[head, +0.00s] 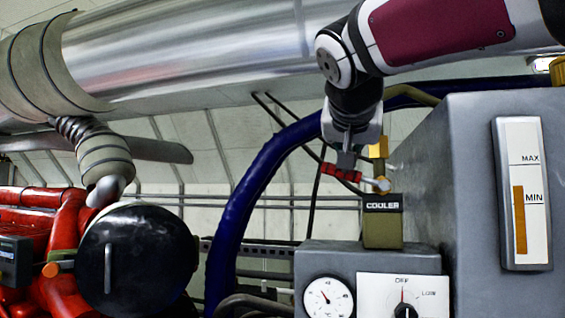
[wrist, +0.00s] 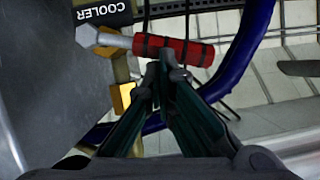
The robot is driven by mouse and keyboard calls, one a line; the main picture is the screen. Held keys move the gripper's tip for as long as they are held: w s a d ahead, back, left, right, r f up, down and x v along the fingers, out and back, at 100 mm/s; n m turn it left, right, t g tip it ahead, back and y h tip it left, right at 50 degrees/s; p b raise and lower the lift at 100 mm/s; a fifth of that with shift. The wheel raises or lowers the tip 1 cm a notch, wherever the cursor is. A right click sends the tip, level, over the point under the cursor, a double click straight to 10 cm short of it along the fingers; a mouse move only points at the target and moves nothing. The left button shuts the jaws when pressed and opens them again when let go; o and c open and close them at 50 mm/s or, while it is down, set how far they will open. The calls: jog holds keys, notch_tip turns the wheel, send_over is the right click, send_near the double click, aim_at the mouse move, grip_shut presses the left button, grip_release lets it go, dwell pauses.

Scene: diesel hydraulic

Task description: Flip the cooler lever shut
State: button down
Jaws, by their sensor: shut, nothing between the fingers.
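The cooler lever has a red grip with black bands (head: 340,172) and a pale metal end. In the head view it sticks out to the left, nearly level, from the brass valve above the block labelled COOLER (head: 382,226). In the wrist view the red grip (wrist: 173,48) lies crosswise, with its metal end (wrist: 97,37) at the left by the COOLER label (wrist: 101,12). My gripper (head: 347,157) is shut and empty, pointing down right at the grip. In the wrist view its fingertips (wrist: 166,67) overlap the grip's lower edge; I cannot tell whether they touch.
A large grey tank with a MAX/MIN gauge (head: 525,195) stands close on the right. A dial panel (head: 403,296) is below. A thick blue hose (head: 245,190) curves behind and left of the lever. Red pipes and a black round cover (head: 138,262) are at left.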

jog(key=shift+w+a+f+n+g+h+b, duration=0.2)
jog(key=shift+a+f+n+g+h+b, duration=0.15)
jog(key=shift+f+n+h+b, duration=0.3)
jog(key=shift+f, duration=0.1)
dwell(0.6)
jog(key=d+r+p+v, duration=0.1)
jog(key=r+v, duration=0.1)
jog(key=v, duration=1.1)
jog(key=shift+w+d+r+p, duration=0.2)
jog(key=shift+w+p, duration=0.1)
jog(key=shift+p, duration=0.1)
